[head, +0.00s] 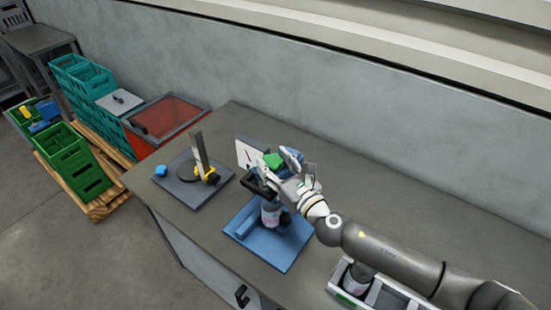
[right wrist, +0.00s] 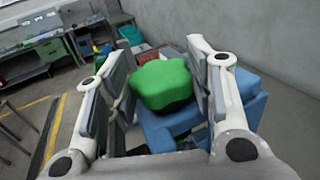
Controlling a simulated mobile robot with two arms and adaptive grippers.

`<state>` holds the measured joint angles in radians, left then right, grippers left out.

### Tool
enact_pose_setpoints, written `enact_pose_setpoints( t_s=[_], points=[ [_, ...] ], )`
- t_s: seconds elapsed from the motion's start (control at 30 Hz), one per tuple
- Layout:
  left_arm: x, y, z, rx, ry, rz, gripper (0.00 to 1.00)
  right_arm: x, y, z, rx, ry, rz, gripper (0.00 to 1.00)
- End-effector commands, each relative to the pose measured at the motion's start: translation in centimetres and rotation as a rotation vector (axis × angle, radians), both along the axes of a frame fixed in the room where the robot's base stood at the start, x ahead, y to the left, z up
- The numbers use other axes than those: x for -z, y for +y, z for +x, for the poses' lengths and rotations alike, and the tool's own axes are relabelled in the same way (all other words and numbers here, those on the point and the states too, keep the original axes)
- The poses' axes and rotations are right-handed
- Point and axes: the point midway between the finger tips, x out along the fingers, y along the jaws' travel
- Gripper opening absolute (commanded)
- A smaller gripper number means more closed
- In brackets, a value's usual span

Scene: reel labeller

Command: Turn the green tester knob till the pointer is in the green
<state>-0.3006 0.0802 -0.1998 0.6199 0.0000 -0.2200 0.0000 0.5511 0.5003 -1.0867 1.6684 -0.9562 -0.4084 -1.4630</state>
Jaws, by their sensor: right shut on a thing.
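The tester has a blue base (head: 262,252) on the grey bench and a white dial panel (head: 247,154) at its upper left. The pointer and any green zone on the dial are too small to read. The green lobed knob (head: 273,160) sits beside the panel, partly covered by my right gripper (head: 281,163). In the right wrist view the knob (right wrist: 162,84) lies between the two fingers, and my right gripper is shut on it. My left gripper is not in view.
A grey plate with an upright post (head: 198,150) and yellow part stands left of the tester, with a blue knob (head: 160,171) on its corner. A pale tray (head: 345,299) holding a bottle lies under my right arm. Green crates (head: 80,165) stand on a pallet at left.

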Motion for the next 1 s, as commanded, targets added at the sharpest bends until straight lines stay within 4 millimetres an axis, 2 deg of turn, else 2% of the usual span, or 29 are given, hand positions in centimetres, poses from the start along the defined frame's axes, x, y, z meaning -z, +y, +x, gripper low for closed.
enact_pose_setpoints(
  t_s=[0.6,1.0],
  points=[
    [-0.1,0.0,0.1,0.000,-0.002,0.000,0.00,0.2,1.0,-0.3,0.548,0.005,0.006,0.25],
    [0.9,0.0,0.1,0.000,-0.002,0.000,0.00,0.1,1.2,-0.2,0.791,0.000,0.002,0.25]
  ],
)
